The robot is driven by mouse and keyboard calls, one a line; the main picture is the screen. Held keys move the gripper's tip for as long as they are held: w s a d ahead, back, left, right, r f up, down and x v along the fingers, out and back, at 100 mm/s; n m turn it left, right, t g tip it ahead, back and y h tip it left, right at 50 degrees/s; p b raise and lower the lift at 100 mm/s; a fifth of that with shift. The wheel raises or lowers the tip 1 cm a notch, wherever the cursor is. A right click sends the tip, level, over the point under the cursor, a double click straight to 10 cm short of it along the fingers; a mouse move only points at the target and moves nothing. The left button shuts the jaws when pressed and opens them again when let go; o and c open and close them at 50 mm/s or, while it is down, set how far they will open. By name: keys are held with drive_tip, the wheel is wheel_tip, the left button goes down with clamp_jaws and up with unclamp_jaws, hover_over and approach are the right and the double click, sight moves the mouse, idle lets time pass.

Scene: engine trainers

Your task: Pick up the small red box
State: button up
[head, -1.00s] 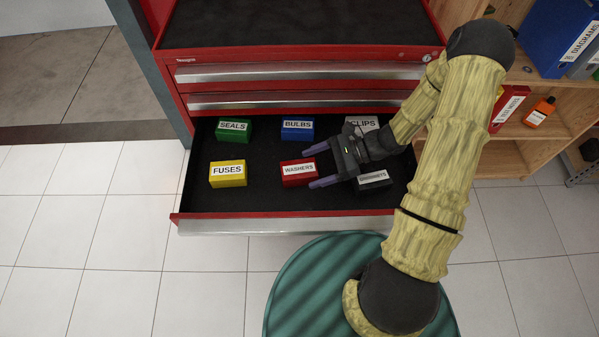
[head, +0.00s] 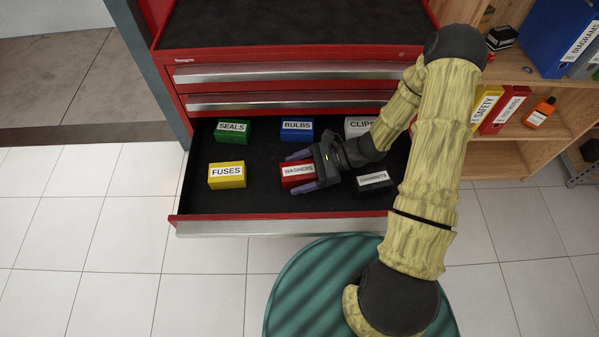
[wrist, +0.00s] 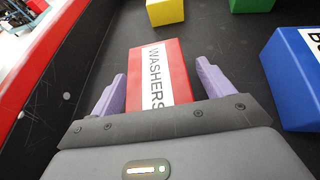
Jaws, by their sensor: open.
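The small red box (head: 298,173), labelled WASHERS, sits in the open drawer in the middle of the front row. My gripper (head: 302,170) is open, with one purple finger on each side of the box. In the wrist view the red box (wrist: 160,75) lies between the two fingers (wrist: 160,88), with a gap visible on the right side and a small one on the left. Its near end is hidden behind the gripper body.
The drawer (head: 260,202) also holds a yellow FUSES box (head: 227,176), a green SEALS box (head: 233,131), a blue BULBS box (head: 297,132), a grey CLIPS box (head: 361,126) and a black GROMMETS box (head: 374,184). A wooden shelf (head: 497,160) stands at the right.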

sight(298, 169)
drive_tip(key=shift+c, duration=0.2)
drive_tip(key=c, duration=0.7)
drive_tip(key=shift+s, duration=0.1)
drive_tip(key=c, duration=0.4)
wheel_tip(298, 169, up, 10)
drive_tip(key=shift+r+p, duration=0.1)
drive_tip(key=shift+p, duration=0.85)
